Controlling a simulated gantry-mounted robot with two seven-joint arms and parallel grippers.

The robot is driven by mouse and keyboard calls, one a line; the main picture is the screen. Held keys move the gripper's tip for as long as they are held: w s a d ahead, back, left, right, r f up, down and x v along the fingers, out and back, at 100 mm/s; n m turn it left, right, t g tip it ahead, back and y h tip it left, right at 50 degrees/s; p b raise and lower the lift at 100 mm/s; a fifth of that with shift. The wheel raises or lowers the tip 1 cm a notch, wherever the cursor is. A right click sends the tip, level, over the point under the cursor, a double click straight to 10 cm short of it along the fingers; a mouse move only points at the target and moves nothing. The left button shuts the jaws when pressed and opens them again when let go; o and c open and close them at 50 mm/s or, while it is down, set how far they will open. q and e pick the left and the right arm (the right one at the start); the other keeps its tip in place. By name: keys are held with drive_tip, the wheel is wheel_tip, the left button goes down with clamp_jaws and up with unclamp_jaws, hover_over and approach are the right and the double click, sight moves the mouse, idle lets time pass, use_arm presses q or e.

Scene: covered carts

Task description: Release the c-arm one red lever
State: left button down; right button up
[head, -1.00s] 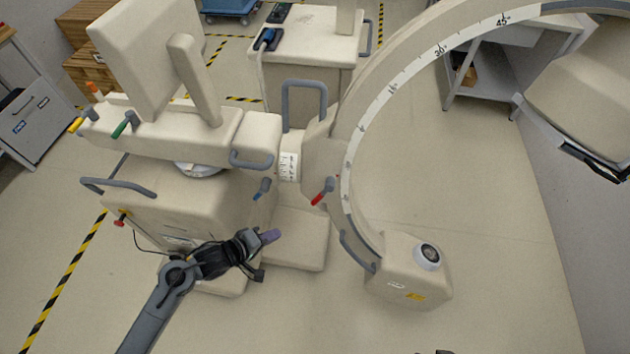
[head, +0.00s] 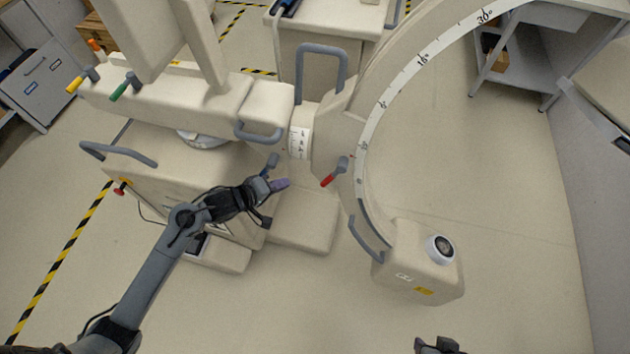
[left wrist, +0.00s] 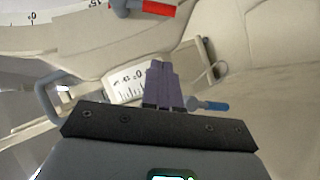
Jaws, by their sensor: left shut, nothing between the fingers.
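The red lever (head: 333,175) has a red handle on a grey pivot, mounted on the C-arm's joint beside the scale arc. In the left wrist view the red lever (left wrist: 158,8) is at the top edge, beyond my fingertips. My left gripper (head: 284,184) has purple fingers and is left of the red lever, apart from it, close to the blue lever (head: 270,165). In the left wrist view the left gripper's fingers (left wrist: 159,66) are together and empty. A dark part that seems to be my right gripper (head: 438,346) shows at the bottom edge; its fingers are unclear.
The C-arm (head: 398,94) curves up to the right, with its white-lensed lower housing (head: 420,275) below. The cart (head: 160,200) carries yellow, green and orange levers on the left. Grey handles (head: 366,240) flank the joint. Floor at lower right is clear.

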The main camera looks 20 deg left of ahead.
sight(334, 173)
use_arm(q)
drive_tip(key=shift+w, duration=0.1)
drive_tip(key=s+d+b+x, duration=0.1)
drive_tip(key=d+b+x, duration=0.1)
drive_tip(key=x, duration=1)
drive_tip(key=shift+d+f, duration=0.3)
drive_tip(key=shift+f, duration=0.25)
